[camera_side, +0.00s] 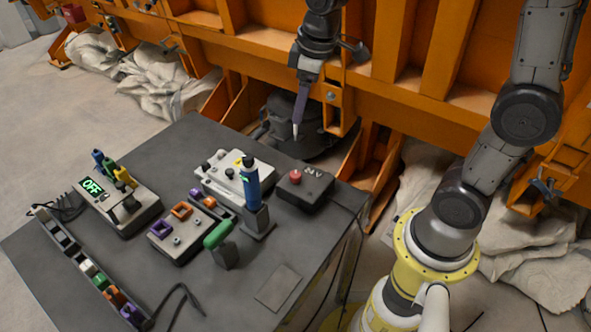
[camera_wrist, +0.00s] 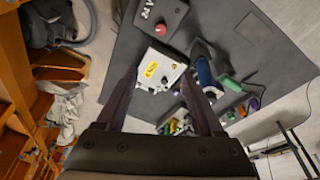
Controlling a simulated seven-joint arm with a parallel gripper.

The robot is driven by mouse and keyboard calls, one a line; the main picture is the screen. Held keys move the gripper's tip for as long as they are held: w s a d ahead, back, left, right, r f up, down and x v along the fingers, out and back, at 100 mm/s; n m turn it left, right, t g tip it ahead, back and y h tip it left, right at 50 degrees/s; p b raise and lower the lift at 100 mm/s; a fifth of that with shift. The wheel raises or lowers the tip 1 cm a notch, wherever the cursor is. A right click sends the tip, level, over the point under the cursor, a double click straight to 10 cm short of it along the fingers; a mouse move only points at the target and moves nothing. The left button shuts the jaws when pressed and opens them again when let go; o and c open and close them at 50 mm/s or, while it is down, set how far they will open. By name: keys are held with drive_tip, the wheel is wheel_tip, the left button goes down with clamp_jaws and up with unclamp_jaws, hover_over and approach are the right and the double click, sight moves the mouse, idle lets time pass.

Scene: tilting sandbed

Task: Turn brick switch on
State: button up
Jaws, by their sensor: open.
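A pale box (camera_side: 122,205) with a lit green OFF display (camera_side: 92,187) stands on the left of the grey table. Blue, green and yellow upright pieces sit at its back, and a dark knob or lever (camera_side: 130,204) sticks up near its front. I cannot tell which part is the brick switch. My gripper (camera_side: 296,132) points down above the table's back edge, well to the right of this box and apart from everything. In the wrist view, its two purple fingers (camera_wrist: 160,76) are spread with nothing held between them. Small coloured pieces show beyond the fingers there, partly hidden.
A white box with a yellow label (camera_side: 238,178), a dark box with a red button (camera_side: 304,186), a blue-handled tool (camera_side: 251,186), a green-handled piece (camera_side: 217,235) and a box with orange and purple squares (camera_side: 178,236) crowd the table (camera_side: 325,255). Orange framework stands behind.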

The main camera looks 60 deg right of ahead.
sight(296, 174)
drive_tip(key=f, duration=0.7)
drive_tip(key=w+d+f+g, duration=0.1)
drive_tip(key=f, duration=0.7)
drive_tip(key=w+f+g, duration=0.1)
drive_tip(key=f, duration=0.6)
drive_tip(key=shift+w+d+f, duration=0.15)
drive_tip(key=shift+w+d, duration=0.05)
drive_tip(key=shift+w, duration=0.05)
clamp_jaws()
